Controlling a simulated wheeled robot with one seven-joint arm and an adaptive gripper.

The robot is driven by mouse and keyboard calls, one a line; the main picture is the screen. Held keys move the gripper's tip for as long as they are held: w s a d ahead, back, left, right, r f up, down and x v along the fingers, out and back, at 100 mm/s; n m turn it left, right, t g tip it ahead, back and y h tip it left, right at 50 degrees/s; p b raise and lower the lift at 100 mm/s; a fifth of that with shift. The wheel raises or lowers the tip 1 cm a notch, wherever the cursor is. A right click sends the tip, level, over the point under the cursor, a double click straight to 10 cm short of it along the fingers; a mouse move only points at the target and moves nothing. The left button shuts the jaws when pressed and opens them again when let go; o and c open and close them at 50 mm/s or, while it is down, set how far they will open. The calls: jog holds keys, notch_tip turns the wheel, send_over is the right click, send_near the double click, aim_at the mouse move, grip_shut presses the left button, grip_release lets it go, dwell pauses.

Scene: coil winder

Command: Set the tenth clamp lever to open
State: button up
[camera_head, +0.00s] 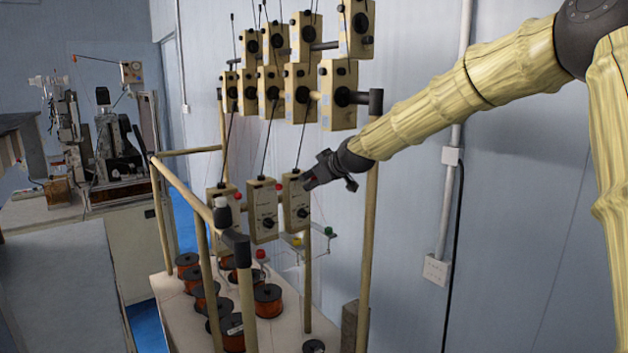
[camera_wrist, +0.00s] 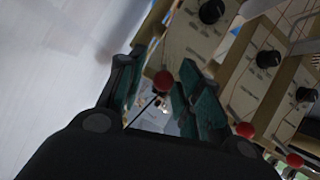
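Beige tensioner boxes with black dials hang on a wooden frame. In the head view, my gripper (camera_head: 328,172) is at the upper right of the rightmost lower box (camera_head: 296,203). In the wrist view, my open gripper (camera_wrist: 163,82) has its teal-padded fingers on either side of a red ball knob (camera_wrist: 163,80), a lever end. Gaps seem to show between knob and pads; contact is not clear. More red knobs (camera_wrist: 245,130) and (camera_wrist: 294,160) belong to neighbouring boxes. Which lever is the tenth cannot be told; no numbers are readable.
Upper rows of boxes (camera_head: 338,95) hang above my gripper, with thin black rods between. A wooden post (camera_head: 368,250) stands just right of it. Copper wire spools (camera_head: 267,300) stand on the shelf below. The wall at right is mostly clear.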

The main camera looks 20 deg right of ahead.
jog(key=shift+f, duration=0.2)
dwell(0.3)
jog(key=shift+s+f+t+b, duration=0.2)
jog(key=shift+f+t+b, duration=0.3)
jog(key=shift+b, duration=0.55)
notch_tip(320, 180, down, 4)
jog(key=t+b, duration=0.2)
jog(key=b, duration=0.2)
jog(key=t+y+b, duration=0.1)
jog(key=t+b, duration=0.2)
jog(key=b, duration=0.2)
jog(key=m+t+y+b, duration=0.1)
jog(key=t+b, duration=0.2)
jog(key=b, duration=0.1)
jog(key=shift+d+r, duration=0.1)
jog(key=shift+r, duration=0.15)
jog(key=shift+t+b, duration=0.4)
jog(key=shift+b, duration=0.5)
